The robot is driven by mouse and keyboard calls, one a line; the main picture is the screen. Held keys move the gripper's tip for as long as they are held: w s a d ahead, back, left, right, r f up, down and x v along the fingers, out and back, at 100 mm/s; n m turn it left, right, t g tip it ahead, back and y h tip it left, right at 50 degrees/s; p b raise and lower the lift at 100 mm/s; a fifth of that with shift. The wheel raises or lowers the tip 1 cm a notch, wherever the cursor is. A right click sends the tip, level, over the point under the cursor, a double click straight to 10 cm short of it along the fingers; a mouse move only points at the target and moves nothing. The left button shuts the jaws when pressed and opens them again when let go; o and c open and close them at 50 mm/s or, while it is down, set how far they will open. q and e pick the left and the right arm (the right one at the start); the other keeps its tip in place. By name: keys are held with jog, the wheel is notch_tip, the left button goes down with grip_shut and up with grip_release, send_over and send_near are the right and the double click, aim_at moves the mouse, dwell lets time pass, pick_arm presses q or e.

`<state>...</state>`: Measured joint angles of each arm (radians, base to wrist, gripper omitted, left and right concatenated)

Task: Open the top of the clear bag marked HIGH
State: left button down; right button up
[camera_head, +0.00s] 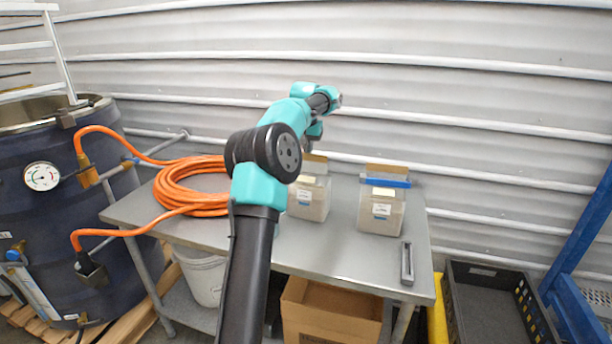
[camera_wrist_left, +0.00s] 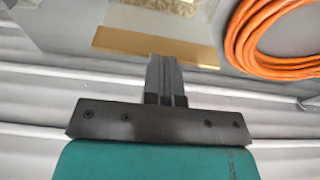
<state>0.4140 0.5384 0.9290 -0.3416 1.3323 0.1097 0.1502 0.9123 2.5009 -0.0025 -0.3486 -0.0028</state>
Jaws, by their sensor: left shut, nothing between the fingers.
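Two clear bags of pale substrate with white labels stand upright on the grey metal table (camera_head: 330,250). The left bag (camera_head: 309,204) has a tan top strip, partly hidden behind my left arm. The right bag (camera_head: 382,215) has a tan top edge with a blue clip (camera_head: 385,183) across it. The label print is too small to read, so I cannot tell which is HIGH. My left gripper (camera_head: 311,146) is over the left bag's top, shut and empty. In the left wrist view, its closed fingers (camera_wrist_left: 166,62) reach the tan top strip (camera_wrist_left: 118,40); contact is unclear. My right gripper is not in view.
A coiled orange hose (camera_head: 190,187) lies on the table's left, running to a dark tank (camera_head: 60,210) with a gauge. A small grey tool (camera_head: 407,264) lies at the front right. A black crate (camera_head: 490,300) stands right of the table. Corrugated wall is behind.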

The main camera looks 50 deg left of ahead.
pick_arm(q)
jog(key=shift+f, duration=0.15)
jog(key=shift+r, duration=0.25)
dwell(0.3)
jog(key=shift+w, duration=0.1)
jog(key=shift+w+a, duration=0.35)
jog(key=shift+w, duration=0.25)
jog(key=shift+w+a, duration=0.3)
jog(key=shift+w, duration=0.25)
jog(key=shift+f, duration=0.65)
jog(key=shift+s+d, duration=0.1)
jog(key=shift+s, duration=0.1)
dwell(0.4)
